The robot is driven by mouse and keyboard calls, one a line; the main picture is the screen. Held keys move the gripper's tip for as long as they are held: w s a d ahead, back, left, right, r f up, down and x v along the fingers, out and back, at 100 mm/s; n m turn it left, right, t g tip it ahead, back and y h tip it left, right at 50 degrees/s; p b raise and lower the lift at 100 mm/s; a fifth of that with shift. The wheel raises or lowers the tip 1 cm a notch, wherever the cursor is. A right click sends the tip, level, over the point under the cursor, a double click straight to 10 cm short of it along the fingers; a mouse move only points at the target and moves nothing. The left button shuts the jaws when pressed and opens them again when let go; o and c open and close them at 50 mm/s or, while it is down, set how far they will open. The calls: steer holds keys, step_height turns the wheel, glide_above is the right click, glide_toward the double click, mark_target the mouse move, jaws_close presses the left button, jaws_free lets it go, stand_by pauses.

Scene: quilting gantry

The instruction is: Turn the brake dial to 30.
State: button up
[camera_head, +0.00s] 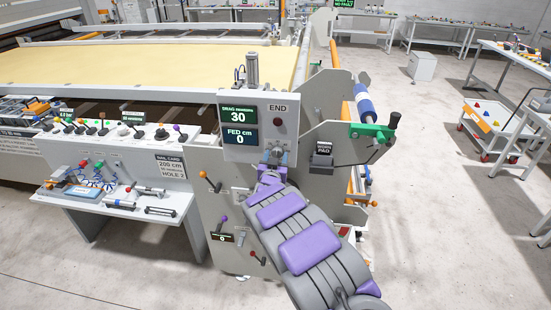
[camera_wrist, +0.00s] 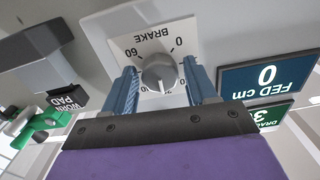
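The brake dial (camera_wrist: 159,73) is a round grey knob on a white plate marked BRAKE, 0 and 60, upside down in the wrist view. The lower part of its scale is hidden, and I cannot read its pointer surely. My gripper (camera_wrist: 160,66) has its two blue fingers on either side of the knob, with visible gaps. In the head view my gripper (camera_head: 272,168) is at the panel under the END box (camera_head: 282,125), covering much of the dial. The drag display (camera_head: 237,114) reads 30 newtons; the FED display (camera_head: 240,137) reads 0 cm.
A black WORN PAD holder (camera_head: 322,155) and a green bracket with a black-knobbed crank (camera_head: 375,131) stand right of the dial. Orange and purple levers (camera_head: 211,180) project at the left. A control bench (camera_head: 120,155) stands further left.

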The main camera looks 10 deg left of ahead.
steer(key=c, duration=0.8)
steer(key=shift+n+p, duration=0.3)
steer(key=shift+p, duration=0.45)
steer(key=o, duration=1.1)
steer(key=shift+a, duration=0.1)
steer(key=s, duration=1.1)
steer(key=s+p, duration=0.1)
steer(key=s, duration=0.5)
steer(key=shift+s+a, duration=0.15)
steer(key=shift+a, duration=0.15)
